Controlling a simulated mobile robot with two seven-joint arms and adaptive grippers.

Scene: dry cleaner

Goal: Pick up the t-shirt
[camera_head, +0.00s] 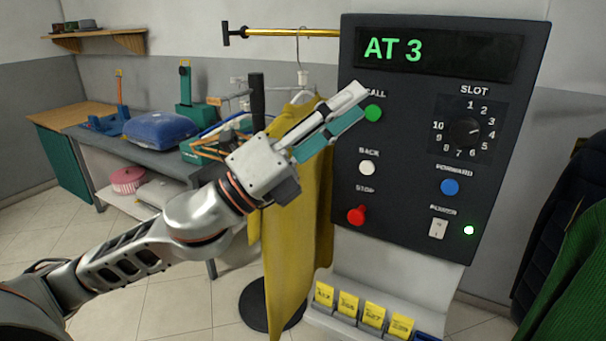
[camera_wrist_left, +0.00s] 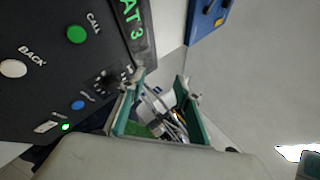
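A long yellow garment (camera_head: 297,240) hangs on a hanger in the head view, left of the control panel; whether it is the t-shirt I cannot tell. My left arm and gripper cover part of its upper half. My left gripper (camera_head: 358,102) is raised in front of the panel's left edge, close to the green CALL button (camera_head: 373,113). The left wrist view shows its two teal-padded fingers (camera_wrist_left: 162,80) apart, with nothing held between them. No garment is clearly identifiable as a t-shirt. My right gripper is not in view.
The dark control panel (camera_head: 410,160) reads "AT 3". Below it is a ledge with yellow tags (camera_head: 373,315). A grey worktable (camera_head: 90,135) with a blue cushion (camera_head: 158,131) stands at the left. Dark and green garments (camera_head: 575,280) hang at the right edge. Tiled floor is clear at lower left.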

